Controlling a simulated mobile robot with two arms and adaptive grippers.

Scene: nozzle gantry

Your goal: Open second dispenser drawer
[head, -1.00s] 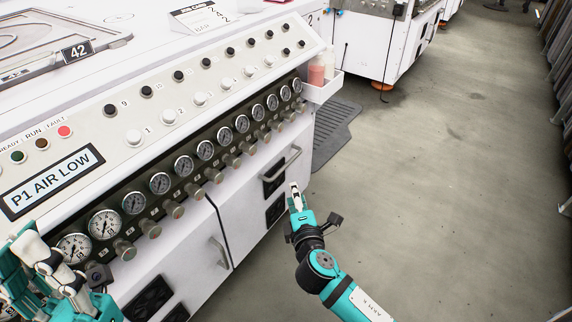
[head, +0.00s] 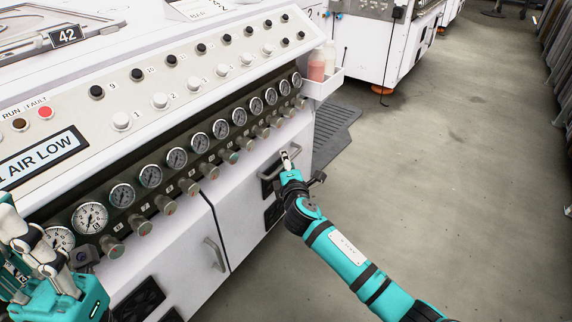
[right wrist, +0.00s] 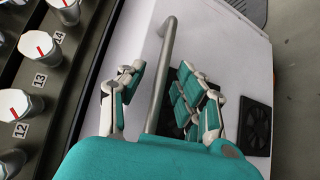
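The machine's white front has two panels side by side; the second, right-hand panel (head: 240,205) looks shut. Its metal bar handle (right wrist: 162,75) runs lengthwise through the right wrist view. My right gripper (head: 286,160) is at this handle in the head view.
A row of gauges (head: 177,158) and knobs (right wrist: 38,47) runs above the panels. The first panel has its own handle (head: 215,254). A bottle tray (head: 322,82) juts from the machine's right end. A dark mat (head: 335,130) lies on the floor; floor to the right is clear.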

